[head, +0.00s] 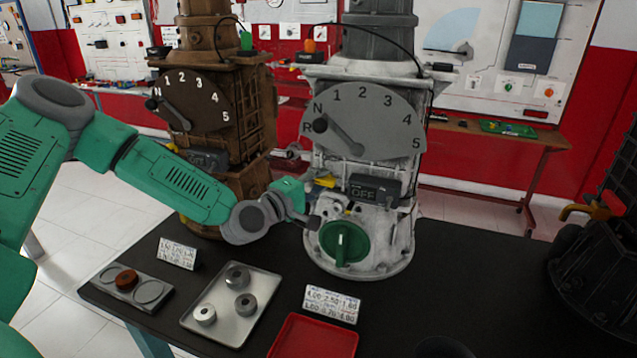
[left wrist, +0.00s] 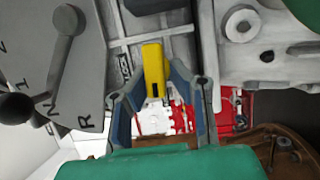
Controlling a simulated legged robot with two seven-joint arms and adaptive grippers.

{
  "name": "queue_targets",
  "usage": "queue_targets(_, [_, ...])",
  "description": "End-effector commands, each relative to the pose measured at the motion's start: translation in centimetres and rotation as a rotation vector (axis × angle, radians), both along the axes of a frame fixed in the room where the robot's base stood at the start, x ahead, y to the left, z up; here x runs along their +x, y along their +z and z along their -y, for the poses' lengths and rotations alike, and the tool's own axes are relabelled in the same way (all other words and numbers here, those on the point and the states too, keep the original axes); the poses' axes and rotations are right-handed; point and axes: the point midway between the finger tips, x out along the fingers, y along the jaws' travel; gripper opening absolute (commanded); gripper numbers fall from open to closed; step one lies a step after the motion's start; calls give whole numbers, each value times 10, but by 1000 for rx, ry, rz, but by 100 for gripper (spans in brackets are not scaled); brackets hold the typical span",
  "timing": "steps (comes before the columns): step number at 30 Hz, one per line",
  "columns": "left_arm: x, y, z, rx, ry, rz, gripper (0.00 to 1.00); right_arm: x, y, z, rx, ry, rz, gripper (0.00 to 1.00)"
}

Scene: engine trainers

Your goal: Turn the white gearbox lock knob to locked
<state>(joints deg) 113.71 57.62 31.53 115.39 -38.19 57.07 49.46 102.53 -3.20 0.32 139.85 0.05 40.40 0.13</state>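The white gearbox (head: 400,235) stands on the dark table, with a numbered dial (head: 370,112) above and a box reading OFF (head: 375,188). A round green knob (head: 345,242) is low on its front, its grip bar roughly upright. A yellow tab (head: 325,181) sits left of the OFF box. My left gripper (head: 312,190) is at that tab, up and left of the green knob and apart from it. In the left wrist view, the fingers (left wrist: 158,72) are spread on either side of the yellow tab (left wrist: 154,70); contact is unclear. My right gripper is not in view.
A brown gearbox (head: 235,110) stands close behind my left arm. A dark machine (head: 595,285) is at right. The table between is clear.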

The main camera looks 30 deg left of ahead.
Motion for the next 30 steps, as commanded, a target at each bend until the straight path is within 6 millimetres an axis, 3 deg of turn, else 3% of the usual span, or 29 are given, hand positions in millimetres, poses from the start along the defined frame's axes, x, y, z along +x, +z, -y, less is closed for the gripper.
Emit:
queue_targets(4, [-2, -3, 7, 2, -18, -12, 0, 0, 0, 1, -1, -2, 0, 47])
queue_targets(20, [-4, -8, -1, 0, -17, -17, 0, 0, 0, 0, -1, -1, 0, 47])
queue_targets(30, [-4, -7, -4, 115, -15, -47, 0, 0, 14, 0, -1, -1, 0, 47])
